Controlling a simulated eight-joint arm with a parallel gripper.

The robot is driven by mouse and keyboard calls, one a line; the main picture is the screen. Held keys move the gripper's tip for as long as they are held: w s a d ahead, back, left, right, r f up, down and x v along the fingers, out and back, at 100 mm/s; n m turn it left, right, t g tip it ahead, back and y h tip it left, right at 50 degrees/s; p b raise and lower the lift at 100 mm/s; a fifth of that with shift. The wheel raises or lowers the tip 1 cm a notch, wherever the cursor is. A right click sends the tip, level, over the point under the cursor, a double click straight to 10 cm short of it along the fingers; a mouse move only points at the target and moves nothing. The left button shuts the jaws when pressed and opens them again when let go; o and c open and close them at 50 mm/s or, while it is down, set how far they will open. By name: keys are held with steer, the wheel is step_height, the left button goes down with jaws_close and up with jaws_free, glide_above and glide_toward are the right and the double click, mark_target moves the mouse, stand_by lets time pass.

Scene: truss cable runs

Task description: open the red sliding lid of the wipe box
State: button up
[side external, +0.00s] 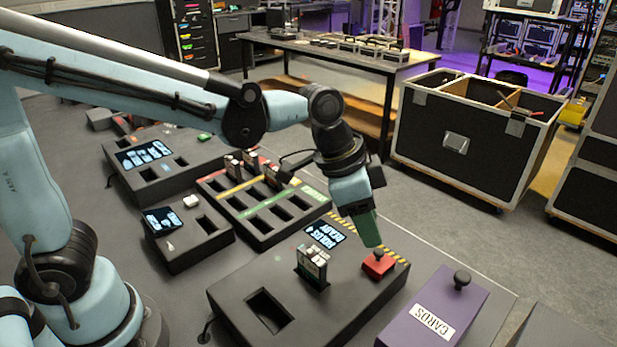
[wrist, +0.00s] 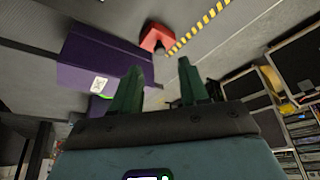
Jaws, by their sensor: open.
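The red lid (side external: 378,264) is a small red block with a round knob on top. It sits at the right end of a dark box (side external: 262,283), beside a yellow-and-black striped edge. It also shows in the wrist view (wrist: 152,36), beyond my fingertips. Whether there is an opening beneath it is hidden. My gripper (side external: 370,236) has green fingers and hangs just above and slightly left of the red knob in the side view. In the wrist view the gripper (wrist: 160,70) is open, with nothing between its fingers.
A purple box (side external: 440,305) labelled CARDS, with a dark knob, stands right of the dark box. A card (side external: 312,266) stands upright in a slot, near a small screen (side external: 325,234). A slotted rack (side external: 262,205) lies behind. Black cases (side external: 470,140) stand on the floor beyond.

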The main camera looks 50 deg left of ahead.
mark_target(379, 250)
steer(key=shift+x, duration=2.5)
jaws_close()
